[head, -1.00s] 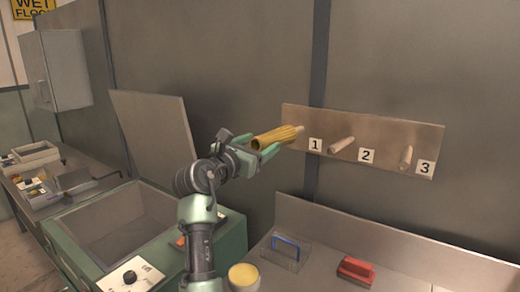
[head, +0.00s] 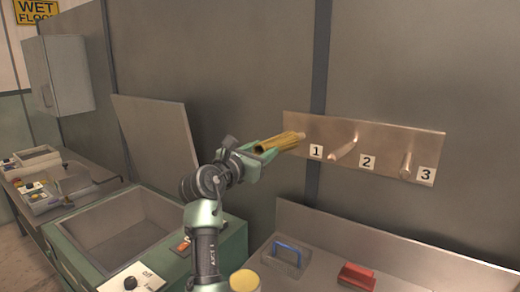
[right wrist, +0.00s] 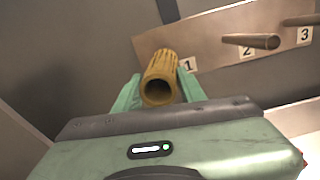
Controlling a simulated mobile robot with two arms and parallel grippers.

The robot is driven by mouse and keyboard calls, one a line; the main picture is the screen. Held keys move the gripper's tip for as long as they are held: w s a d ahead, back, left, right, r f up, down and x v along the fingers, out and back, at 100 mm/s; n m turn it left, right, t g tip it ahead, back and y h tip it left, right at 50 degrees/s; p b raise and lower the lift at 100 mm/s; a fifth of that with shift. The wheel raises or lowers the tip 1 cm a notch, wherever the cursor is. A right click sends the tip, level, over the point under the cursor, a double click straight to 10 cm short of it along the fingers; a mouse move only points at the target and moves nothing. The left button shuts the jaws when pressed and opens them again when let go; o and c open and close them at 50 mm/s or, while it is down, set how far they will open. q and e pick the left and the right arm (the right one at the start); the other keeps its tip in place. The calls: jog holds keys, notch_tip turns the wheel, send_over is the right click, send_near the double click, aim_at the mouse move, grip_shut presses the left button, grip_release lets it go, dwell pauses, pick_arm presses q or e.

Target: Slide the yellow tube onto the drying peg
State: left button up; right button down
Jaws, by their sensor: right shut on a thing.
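The yellow tube (head: 281,142) is ribbed and hollow. It points at the wall board (head: 390,142), its far end at the wooden peg marked 1. A short bit of peg 1 (head: 301,135) shows just beyond the tube in the head view; the rest is hidden, so I cannot tell how far the tube is around it. My right gripper (head: 264,152) is shut on the tube. In the right wrist view the tube (right wrist: 161,72) sits between the green fingers (right wrist: 158,90), its open near end facing the camera. My left gripper is not in view.
Peg 2 (head: 344,149) and peg 3 (head: 407,163) stick out bare to the right. Below are a blue-handled tool (head: 286,250), a red-handled block (head: 357,275) and a round yellow-topped pot (head: 245,281). An open green chamber (head: 125,232) stands at left.

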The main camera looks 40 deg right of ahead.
jog(key=shift+p+x, duration=0.8)
jog(key=shift+x, duration=0.55)
jog(key=shift+f+p+x, duration=0.15)
jog(key=shift+p+x, duration=0.3)
jog(key=shift+x, duration=0.5)
jog(key=shift+f+p+x, duration=0.15)
jog(key=shift+p+x, duration=0.3)
jog(key=shift+x, duration=0.45)
jog(key=shift+f+p+x, duration=0.2)
jog(key=shift+p+x, duration=0.25)
jog(key=shift+x, duration=0.5)
jog(key=c, duration=0.8)
grip_release()
jog(key=shift+s, duration=0.15)
jog(key=shift+o, duration=0.2)
jog(key=b+v, duration=0.2)
jog(key=v, duration=0.4)
jog(key=shift+a+f+b, duration=0.15)
jog(key=shift+a+b, duration=0.2)
jog(key=shift+a, duration=0.05)
jog(key=shift+s+a, duration=0.25)
jog(key=shift+a, duration=0.2)
